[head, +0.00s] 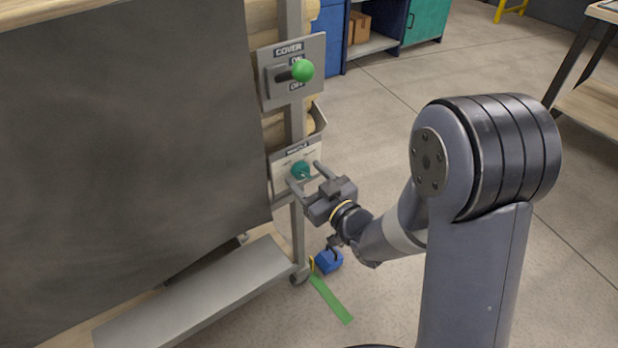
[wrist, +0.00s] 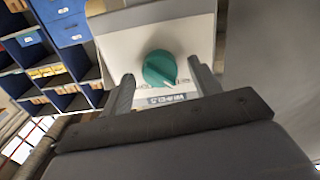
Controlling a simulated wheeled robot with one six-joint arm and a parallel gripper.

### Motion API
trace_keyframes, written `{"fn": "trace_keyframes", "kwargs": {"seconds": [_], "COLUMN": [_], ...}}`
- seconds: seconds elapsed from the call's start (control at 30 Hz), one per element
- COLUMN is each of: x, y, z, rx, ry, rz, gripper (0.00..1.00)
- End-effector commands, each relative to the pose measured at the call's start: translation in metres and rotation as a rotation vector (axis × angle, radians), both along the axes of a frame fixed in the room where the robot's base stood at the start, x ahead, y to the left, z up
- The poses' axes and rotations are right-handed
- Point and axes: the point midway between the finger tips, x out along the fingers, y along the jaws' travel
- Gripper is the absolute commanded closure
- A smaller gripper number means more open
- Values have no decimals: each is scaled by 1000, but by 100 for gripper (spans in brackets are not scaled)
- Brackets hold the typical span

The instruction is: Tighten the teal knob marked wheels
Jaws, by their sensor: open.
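The teal knob (head: 301,169) sits on a light panel (head: 282,178) low on the cart's upright post. In the wrist view the knob (wrist: 160,69) is round with a raised grip and a pale pointer mark, and a dark label (wrist: 166,99) is beside it, seen upside down. My gripper (head: 305,174) is open at the panel, with one finger on each side of the knob. In the wrist view my gripper (wrist: 160,85) shows both fingers apart from the knob, with nothing held.
A COVER switch plate (head: 318,68) with a green ball lever (head: 302,71) is above the knob. A dark cover (head: 130,130) hangs at left. A blue object (head: 329,261) and green strip (head: 331,299) are on the floor below. Open floor lies behind.

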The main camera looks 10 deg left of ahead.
Motion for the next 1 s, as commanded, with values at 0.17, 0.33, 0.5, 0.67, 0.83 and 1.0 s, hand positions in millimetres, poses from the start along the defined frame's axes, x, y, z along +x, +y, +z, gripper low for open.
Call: {"fn": "trace_keyframes", "kwargs": {"seconds": [0.17,0.33,0.5,0.67,0.83,1.0], "x": [1,1,1,1,1,1], "y": [1,1,1,1,1,1], "z": [0,0,0,0,0,0], "rx": [1,0,0,0,0,8], "ry": [1,0,0,0,0,9], "rz": [0,0,0,0,0,0], "gripper": [41,47,61,74,86,86]}}
